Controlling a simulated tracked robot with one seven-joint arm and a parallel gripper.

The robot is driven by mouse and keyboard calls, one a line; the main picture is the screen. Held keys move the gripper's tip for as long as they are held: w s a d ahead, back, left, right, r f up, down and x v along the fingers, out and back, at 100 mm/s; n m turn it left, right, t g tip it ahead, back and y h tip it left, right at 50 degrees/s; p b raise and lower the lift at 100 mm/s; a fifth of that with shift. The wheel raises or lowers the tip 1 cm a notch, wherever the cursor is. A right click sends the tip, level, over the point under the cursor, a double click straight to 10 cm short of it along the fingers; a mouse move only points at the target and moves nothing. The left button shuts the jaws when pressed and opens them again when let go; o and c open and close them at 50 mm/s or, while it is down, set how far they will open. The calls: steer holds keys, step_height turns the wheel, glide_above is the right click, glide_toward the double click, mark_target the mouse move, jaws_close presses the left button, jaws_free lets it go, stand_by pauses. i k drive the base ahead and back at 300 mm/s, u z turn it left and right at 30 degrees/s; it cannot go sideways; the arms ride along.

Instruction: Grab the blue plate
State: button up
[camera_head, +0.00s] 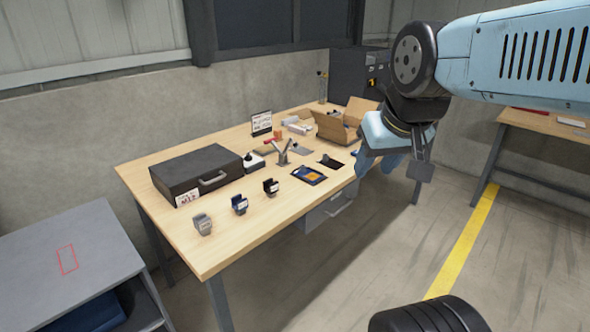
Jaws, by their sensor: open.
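A flat dark-blue plate-like piece (310,175) with an orange patch lies on the wooden table (230,239) near its front edge. It is the clearest match for the blue plate. My gripper (391,180) is open, hanging at the right of the picture, right of the table and apart from the piece. Nothing shows between its fingers. A small bit of blue shows at the table's right edge, partly hidden by my gripper; I cannot tell what it is.
A black case (196,171) lies at the table's left. An open cardboard box (340,127) stands at the back right. A grey cabinet (60,262) stands left.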

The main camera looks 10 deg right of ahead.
mark_target(311, 175)
steer(key=i, duration=0.9)
steer(key=z, duration=0.05)
